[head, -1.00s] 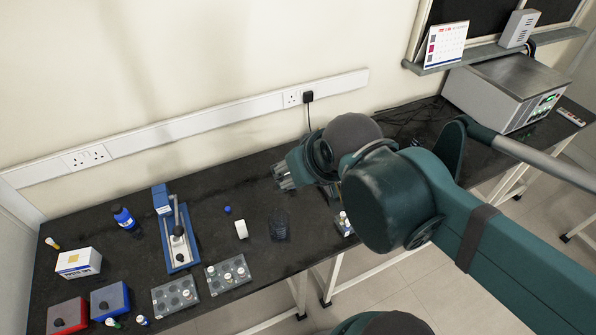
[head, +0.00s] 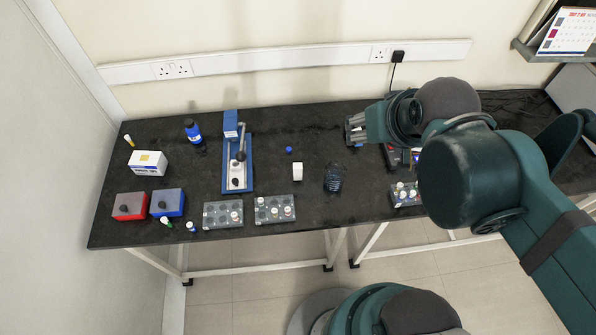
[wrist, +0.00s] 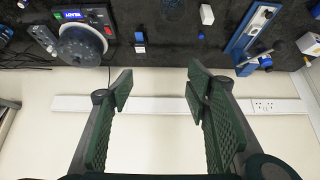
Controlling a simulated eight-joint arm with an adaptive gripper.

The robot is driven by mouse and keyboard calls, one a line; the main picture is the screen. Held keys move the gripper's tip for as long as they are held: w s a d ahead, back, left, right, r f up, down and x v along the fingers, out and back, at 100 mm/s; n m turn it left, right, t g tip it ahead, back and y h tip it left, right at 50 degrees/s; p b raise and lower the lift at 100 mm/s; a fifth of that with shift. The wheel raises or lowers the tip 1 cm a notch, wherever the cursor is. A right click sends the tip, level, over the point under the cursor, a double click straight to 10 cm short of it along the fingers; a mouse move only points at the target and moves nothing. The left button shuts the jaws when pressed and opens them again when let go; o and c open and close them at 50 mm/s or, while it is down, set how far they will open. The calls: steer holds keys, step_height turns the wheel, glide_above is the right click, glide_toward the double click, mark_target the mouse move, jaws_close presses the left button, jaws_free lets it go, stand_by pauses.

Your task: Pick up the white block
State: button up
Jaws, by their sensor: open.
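The white block (head: 297,171) stands on the black bench, just right of the blue-framed press and left of a dark coiled object. It also shows near the top edge of the wrist view (wrist: 207,14). My gripper (head: 352,131) is to the right of the block and nearer the wall, held apart from it. In the wrist view my gripper (wrist: 158,92) has its two green fingers spread wide, with nothing between them but wall.
A small blue ball (head: 289,150) lies just behind the block. The dark coil (head: 334,178) is to its right and the press (head: 238,165) to its left. The wall trunking (wrist: 160,105) runs behind.

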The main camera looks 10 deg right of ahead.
stand_by(0.4)
steer(key=c, duration=0.5)
steer(key=shift+w+a+f, duration=0.1)
steer(key=m+g+b, duration=0.4)
steer(key=m+g, duration=0.3)
steer(key=m, duration=1.1)
glide_above(298, 166)
step_height(298, 166, down, 24)
steer(key=shift+w+r, duration=0.1)
steer(key=shift+w, duration=0.05)
steer(key=shift+a+f+m, duration=0.1)
steer(key=shift+f+m, duration=0.3)
steer(key=shift+f, duration=0.15)
